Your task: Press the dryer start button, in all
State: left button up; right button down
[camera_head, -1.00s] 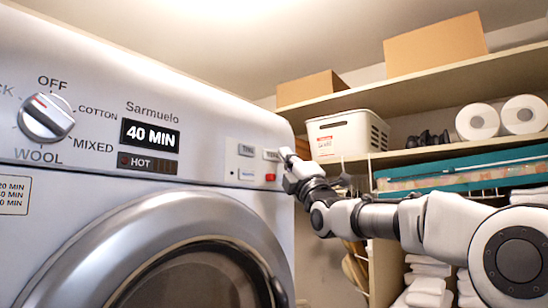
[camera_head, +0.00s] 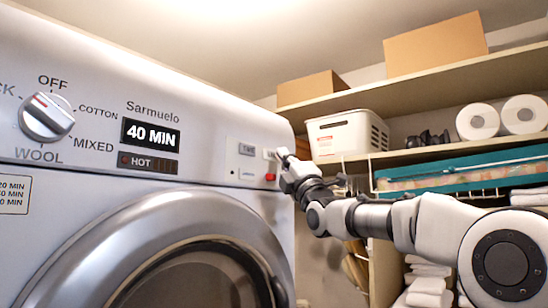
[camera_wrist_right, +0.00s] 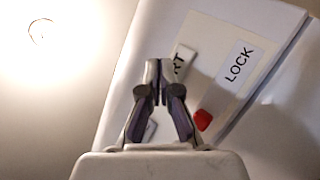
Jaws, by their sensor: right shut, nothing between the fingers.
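The dryer (camera_head: 205,110) fills the left of the head view. Its display (camera_head: 150,135) reads 40 MIN, with HOT (camera_head: 147,162) below it. A small panel at the dryer's right end holds a TIME button (camera_head: 247,149) and a red piece (camera_head: 270,177). My right gripper (camera_head: 281,154) is shut and empty, its tips at the panel's right edge. In the wrist view, the shut fingertips (camera_wrist_right: 158,64) overlap a white button whose visible letters end in RT (camera_wrist_right: 180,60); the rest is hidden. I cannot tell whether the tips touch it.
The wrist view shows a LOCK label (camera_wrist_right: 239,63) beside the button. The dryer's dial (camera_head: 46,118) is at far left, its round door (camera_head: 135,250) below the panel. Shelves on the right hold boxes (camera_head: 435,45), a white basket (camera_head: 347,134), rolls (camera_head: 478,121) and towels (camera_head: 428,284).

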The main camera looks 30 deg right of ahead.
jog(key=shift+w+a, duration=0.15)
jog(key=shift+w, duration=0.25)
dwell(0.7)
jog(key=shift+s+f+b, duration=0.15)
jog(key=shift+s+b, duration=0.15)
jog(key=shift+b, duration=0.05)
jog(key=shift+s+d+b, duration=0.3)
jog(key=shift+s+b, duration=0.05)
jog(key=shift+s, duration=0.15)
